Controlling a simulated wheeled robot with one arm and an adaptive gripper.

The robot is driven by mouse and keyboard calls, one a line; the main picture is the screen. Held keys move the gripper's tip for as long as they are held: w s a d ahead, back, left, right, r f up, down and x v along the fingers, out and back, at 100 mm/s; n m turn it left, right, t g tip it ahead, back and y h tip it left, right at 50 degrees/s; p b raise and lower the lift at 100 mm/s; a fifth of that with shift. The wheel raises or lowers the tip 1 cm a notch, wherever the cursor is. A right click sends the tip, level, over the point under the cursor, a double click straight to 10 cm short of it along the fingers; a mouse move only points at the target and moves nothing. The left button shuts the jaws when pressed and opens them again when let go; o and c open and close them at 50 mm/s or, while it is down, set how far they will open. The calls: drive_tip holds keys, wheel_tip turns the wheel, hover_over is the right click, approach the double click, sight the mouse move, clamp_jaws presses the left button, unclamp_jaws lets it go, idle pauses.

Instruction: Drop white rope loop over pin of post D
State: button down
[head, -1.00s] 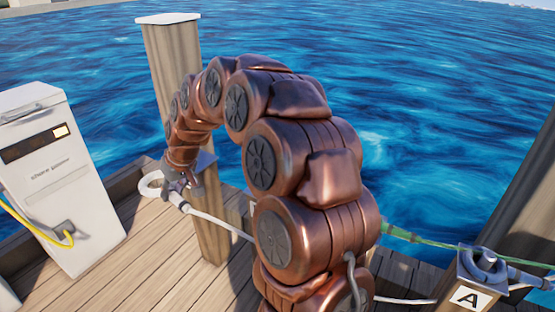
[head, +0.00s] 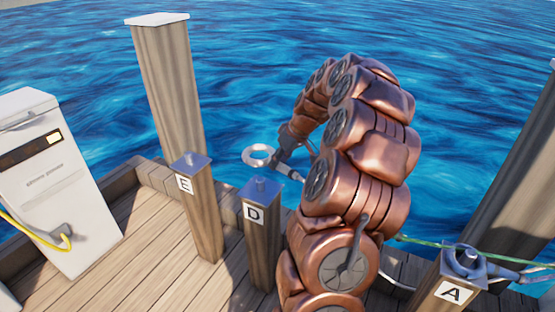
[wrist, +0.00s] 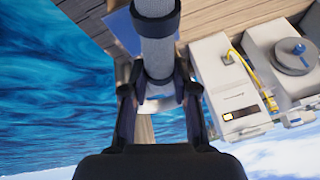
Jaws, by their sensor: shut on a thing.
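The white rope loop (head: 258,155) is held in the air, in the head view above and behind the top of post D. My gripper (head: 285,155) is shut on the rope just right of the loop; the wrist view shows both fingers (wrist: 160,97) closed around a thick pale rope part (wrist: 158,48). Post D (head: 261,235) is a wooden post with a D label, a metal cap and a short upright pin (head: 262,184). The pin is bare, and the loop is apart from it. The rope's run behind my arm is partly hidden.
Post E (head: 200,210), with its own pin, stands just left of post D. Post A (head: 450,285) at right carries rope around its pin. A tall piling (head: 170,90) and a white power pedestal (head: 50,185) stand left. Open water lies behind.

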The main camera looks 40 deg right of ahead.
drive_tip(key=shift+f, duration=0.2)
drive_tip(key=shift+f+b, duration=1.7)
drive_tip(key=shift+f, duration=4.25)
drive_tip(key=shift+f+b, duration=0.3)
drive_tip(key=c, duration=0.8)
unclamp_jaws()
drive_tip(key=shift+r, duration=0.1)
drive_tip(key=v, duration=1.2)
